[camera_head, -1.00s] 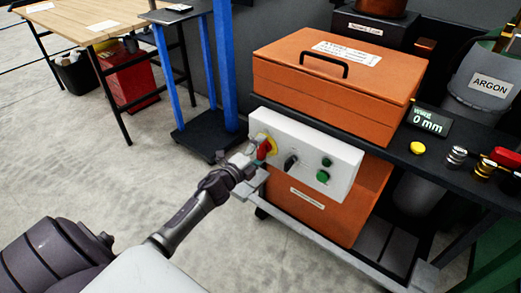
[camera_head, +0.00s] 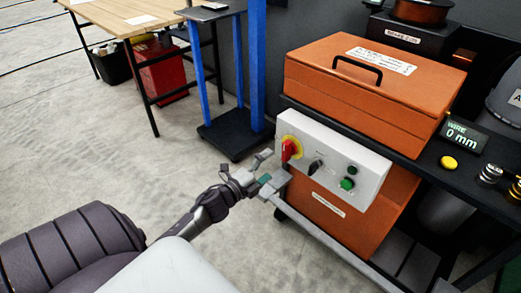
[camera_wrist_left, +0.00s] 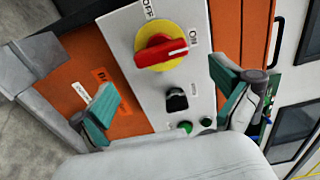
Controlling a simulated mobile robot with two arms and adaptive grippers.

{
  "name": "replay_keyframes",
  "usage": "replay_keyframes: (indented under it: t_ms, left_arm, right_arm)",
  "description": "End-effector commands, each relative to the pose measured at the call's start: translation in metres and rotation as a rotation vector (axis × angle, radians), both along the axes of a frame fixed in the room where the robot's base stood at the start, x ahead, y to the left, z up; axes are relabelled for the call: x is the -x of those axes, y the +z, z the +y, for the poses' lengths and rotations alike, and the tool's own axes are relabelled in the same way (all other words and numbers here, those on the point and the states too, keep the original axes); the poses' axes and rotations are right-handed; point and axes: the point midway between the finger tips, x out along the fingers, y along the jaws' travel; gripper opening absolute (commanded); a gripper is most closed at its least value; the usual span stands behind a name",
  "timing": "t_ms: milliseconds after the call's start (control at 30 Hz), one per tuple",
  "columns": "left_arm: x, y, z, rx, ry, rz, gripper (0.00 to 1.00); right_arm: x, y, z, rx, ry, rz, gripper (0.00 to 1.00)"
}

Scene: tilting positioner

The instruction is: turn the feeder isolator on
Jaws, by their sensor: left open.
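The feeder isolator is a red rotary handle on a yellow disc (camera_head: 290,149), at the left end of a white control panel (camera_head: 335,165). In the left wrist view the red handle (camera_wrist_left: 162,50) lies across the disc. Its white-marked end points to the right, close to the ON label; OFF is printed above the disc. My left gripper (camera_head: 266,170) is open and empty, in front of and to the left of the panel, apart from the handle. In the left wrist view its teal-padded fingers (camera_wrist_left: 168,90) stand wide apart below the handle. My right gripper is not in view.
Right of the isolator are a black selector knob (camera_head: 316,166) and green buttons (camera_head: 347,184). An orange box (camera_head: 375,90) sits above on the dark cart, beside a display reading 0 mm (camera_head: 464,134). A blue-post stand (camera_head: 235,130) is behind. Floor at left is clear.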

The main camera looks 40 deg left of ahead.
Motion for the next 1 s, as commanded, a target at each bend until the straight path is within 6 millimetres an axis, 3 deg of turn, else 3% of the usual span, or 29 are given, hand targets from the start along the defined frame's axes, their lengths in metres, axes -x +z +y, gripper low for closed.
replay_keyframes:
  t_ms: [100,300,867,1000]
  left_arm:
    - [0.020,-0.001,0.001,0.001,-0.001,0.001,1.00]
    - [0.035,0.000,0.003,0.000,-0.001,0.000,1.00]
    - [0.036,0.000,0.002,0.001,-0.001,0.000,1.00]
    - [0.039,-0.014,0.001,0.073,0.044,0.041,1.00]
  right_arm:
    - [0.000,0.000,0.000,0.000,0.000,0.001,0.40]
    - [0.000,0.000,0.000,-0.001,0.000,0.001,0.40]
    - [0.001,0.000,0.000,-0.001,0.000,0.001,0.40]
    - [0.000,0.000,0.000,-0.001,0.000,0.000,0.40]
